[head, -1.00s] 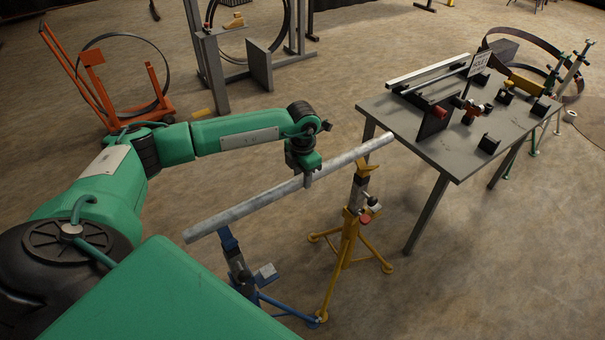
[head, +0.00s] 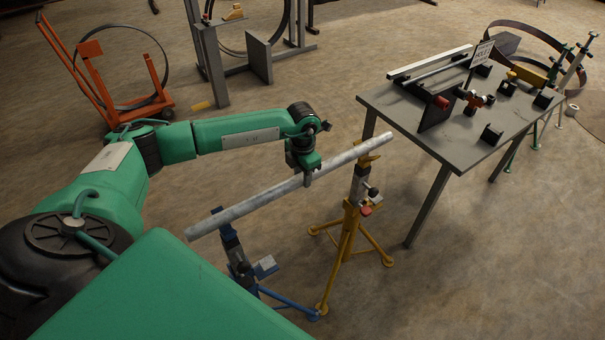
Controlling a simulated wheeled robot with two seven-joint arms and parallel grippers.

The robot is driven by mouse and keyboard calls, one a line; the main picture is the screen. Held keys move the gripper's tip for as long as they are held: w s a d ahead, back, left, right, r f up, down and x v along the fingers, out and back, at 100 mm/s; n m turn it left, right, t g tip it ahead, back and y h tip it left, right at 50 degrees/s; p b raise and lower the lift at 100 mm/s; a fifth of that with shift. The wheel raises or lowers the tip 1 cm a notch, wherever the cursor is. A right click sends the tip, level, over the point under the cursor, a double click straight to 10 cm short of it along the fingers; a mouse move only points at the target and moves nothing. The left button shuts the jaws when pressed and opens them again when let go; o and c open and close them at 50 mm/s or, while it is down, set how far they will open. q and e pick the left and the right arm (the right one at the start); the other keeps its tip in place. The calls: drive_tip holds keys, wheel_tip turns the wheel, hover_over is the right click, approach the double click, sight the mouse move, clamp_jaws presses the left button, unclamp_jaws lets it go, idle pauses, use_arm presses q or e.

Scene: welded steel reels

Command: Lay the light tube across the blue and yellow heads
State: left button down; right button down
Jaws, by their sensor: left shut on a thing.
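The light tube (head: 262,197) is a long grey pipe, slanting from lower left to upper right. My left gripper (head: 306,178) is shut on it near its middle, from above. The blue stand's head (head: 222,222) is at the tube's left end, with a prong showing above the tube's far edge. The yellow stand's head (head: 367,160) is at the tube's right end, partly hidden by it. The tube overlaps both heads in the picture; I cannot tell whether it touches either. My right gripper is not in view.
A grey steel table (head: 450,155) with clamps, black blocks and a small sign stands at the right. An orange cart (head: 120,85) with a ring is at the back left. A grey steel frame (head: 215,70) stands at the back. Open floor lies around the stands.

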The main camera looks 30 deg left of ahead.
use_arm(q)
drive_tip(key=shift+f+b, duration=0.35)
idle(0.6)
drive_tip(key=shift+f, duration=0.3)
drive_tip(key=shift+b, duration=0.3)
idle(0.4)
drive_tip(key=shift+f+b, duration=0.5)
drive_tip(key=shift+f, duration=0.15)
idle(0.6)
drive_tip(key=c, duration=0.9)
unclamp_jaws()
drive_tip(key=shift+f, duration=0.1)
drive_tip(key=o, duration=0.8)
